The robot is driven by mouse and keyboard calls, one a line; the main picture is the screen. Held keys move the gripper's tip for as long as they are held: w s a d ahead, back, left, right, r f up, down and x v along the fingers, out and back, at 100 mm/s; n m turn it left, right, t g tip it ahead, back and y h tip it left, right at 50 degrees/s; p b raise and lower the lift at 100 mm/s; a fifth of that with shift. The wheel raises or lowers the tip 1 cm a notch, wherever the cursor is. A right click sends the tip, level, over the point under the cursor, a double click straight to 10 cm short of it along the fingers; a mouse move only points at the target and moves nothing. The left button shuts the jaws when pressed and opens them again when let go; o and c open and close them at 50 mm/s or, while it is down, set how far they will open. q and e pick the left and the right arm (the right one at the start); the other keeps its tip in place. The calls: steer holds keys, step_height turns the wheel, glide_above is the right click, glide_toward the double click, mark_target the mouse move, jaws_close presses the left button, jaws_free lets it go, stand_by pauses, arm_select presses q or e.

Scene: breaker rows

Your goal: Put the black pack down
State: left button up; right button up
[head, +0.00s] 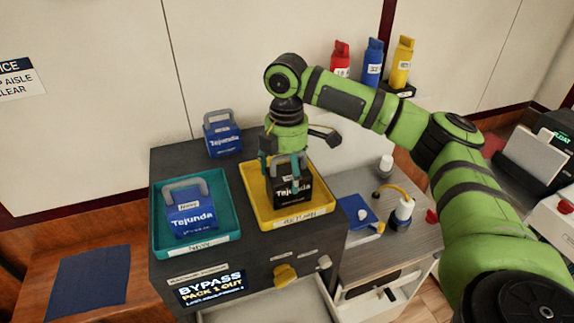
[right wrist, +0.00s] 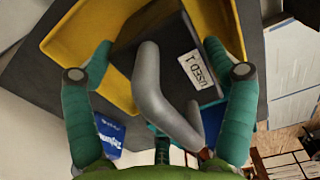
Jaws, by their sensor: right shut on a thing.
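The black pack (head: 293,191) has a grey handle and "Tejunda" lettering. It is upright inside the outline of the yellow tray (head: 308,216); I cannot tell whether its base touches the tray floor. My right gripper (head: 285,165) comes down from above and is shut on the pack's handle. In the right wrist view the grey handle (right wrist: 158,95) lies between the fingers, and the black pack (right wrist: 165,35) shows a white "USED 1" label. The yellow tray (right wrist: 90,37) shows around it. My left gripper is not in view.
A teal tray (head: 222,238) with a blue pack (head: 192,216) stands left of the yellow tray on the dark cabinet (head: 164,166). Another blue pack (head: 222,135) stands behind. Red, blue and yellow bottles stand at the back. A bench with small items (head: 357,210) is to the right.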

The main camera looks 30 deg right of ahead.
mark_target(286, 168)
steer(key=o, duration=1.5)
steer(key=shift+f, duration=0.1)
steer(key=shift+s+a, duration=0.1)
steer(key=shift+r, duration=0.4)
step_height(286, 168, up, 5)
steer(key=shift+f+b, duration=0.1)
steer(key=shift+b, duration=1.05)
step_height(286, 168, up, 7)
steer(key=p, duration=0.1)
steer(key=shift+f, duration=0.15)
